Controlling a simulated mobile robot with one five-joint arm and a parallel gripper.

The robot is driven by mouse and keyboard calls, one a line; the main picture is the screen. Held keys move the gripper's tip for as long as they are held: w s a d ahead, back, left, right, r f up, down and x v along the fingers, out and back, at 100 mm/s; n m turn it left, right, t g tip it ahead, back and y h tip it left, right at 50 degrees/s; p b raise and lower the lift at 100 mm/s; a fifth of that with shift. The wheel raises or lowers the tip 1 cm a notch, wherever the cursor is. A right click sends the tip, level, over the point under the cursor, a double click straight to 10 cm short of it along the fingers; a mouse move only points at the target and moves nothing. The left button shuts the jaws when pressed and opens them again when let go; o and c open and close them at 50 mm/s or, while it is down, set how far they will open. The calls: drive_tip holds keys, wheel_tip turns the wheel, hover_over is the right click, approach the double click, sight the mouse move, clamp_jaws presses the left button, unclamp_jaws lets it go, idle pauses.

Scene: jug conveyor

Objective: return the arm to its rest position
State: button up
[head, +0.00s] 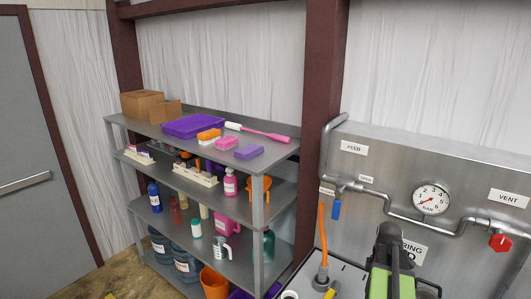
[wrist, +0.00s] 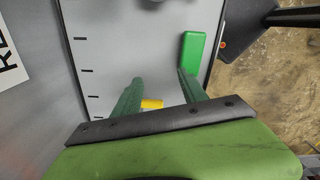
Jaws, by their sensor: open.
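My arm (head: 390,265), black and bright green, shows at the bottom right of the head view, in front of the steel panel (head: 462,165). In the wrist view my gripper (wrist: 158,77) has two dark green fingers spread apart, with nothing held between them. They are over a pale surface (wrist: 115,30) with black tick marks. A small yellow piece (wrist: 152,103) shows between the fingers, lower than their tips. A green block (wrist: 192,52) lies just beyond the right fingertip; I cannot tell whether they touch.
The panel carries a gauge (head: 431,199), pipes, a red knob (head: 500,242) and a blue handle (head: 336,209). An orange upright piece (head: 322,230) stands left of my arm. A loaded shelf (head: 283,152) stands further left. Bare floor (wrist: 265,75) shows right in the wrist view.

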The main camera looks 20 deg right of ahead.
drive_tip(key=w+a+f+n+b, duration=0.1)
drive_tip(key=w+a+f+b, duration=0.35)
drive_tip(key=a, duration=0.55)
drive_tip(key=w+a+f+n+b, duration=0.1)
drive_tip(key=w+a+f+b, duration=0.3)
drive_tip(key=a, duration=0.6)
drive_tip(key=a+f+m+b, duration=0.1)
drive_tip(key=a+f+m, duration=0.2)
drive_tip(key=a+m, duration=0.3)
drive_tip(key=a+f+m+b, duration=0.2)
drive_tip(key=a+m, duration=0.4)
drive_tip(key=a, duration=0.6)
drive_tip(key=shift+f+m+b, duration=0.3)
drive_tip(key=shift+f, duration=0.2)
